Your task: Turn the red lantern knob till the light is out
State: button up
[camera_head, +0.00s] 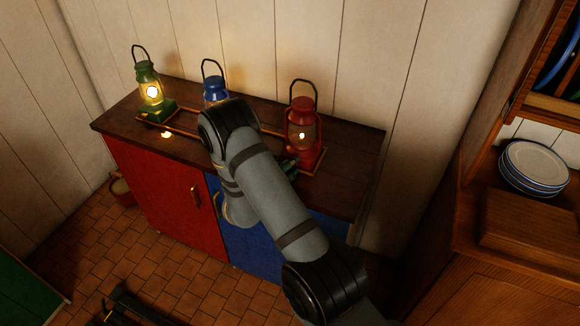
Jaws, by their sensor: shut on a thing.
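The red lantern (303,112) stands upright at the right end of the cabinet top, with a small yellow flame glowing in its glass. My gripper (289,166) is mostly hidden behind my own arm. Only a small dark part of it shows, low at the left side of the red lantern's base. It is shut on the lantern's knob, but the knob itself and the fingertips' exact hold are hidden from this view.
A lit green lantern (148,79) and a blue lantern (214,90), partly behind my arm, stand left on the same wooden top (348,155). Red and blue cabinet doors are below. A stack of plates (535,165) and a wooden box (530,222) are at right.

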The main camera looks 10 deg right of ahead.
grip_shut()
jog(key=shift+a, duration=0.1)
jog(key=shift+w+a+f+n+g+h+b, duration=0.15)
jog(key=shift+n+g+h, duration=0.35)
jog(key=shift+n, duration=0.55)
jog(key=shift+s+r+n+g+h+b, duration=0.1)
jog(key=shift+n+g+h+b, duration=0.1)
jog(key=shift+n+h, duration=0.7)
jog(key=shift+n, duration=0.25)
jog(key=o, duration=0.5)
grip_release()
jog(key=shift+w, duration=0.1)
jog(key=shift+o, duration=0.2)
jog(key=v, duration=1.2)
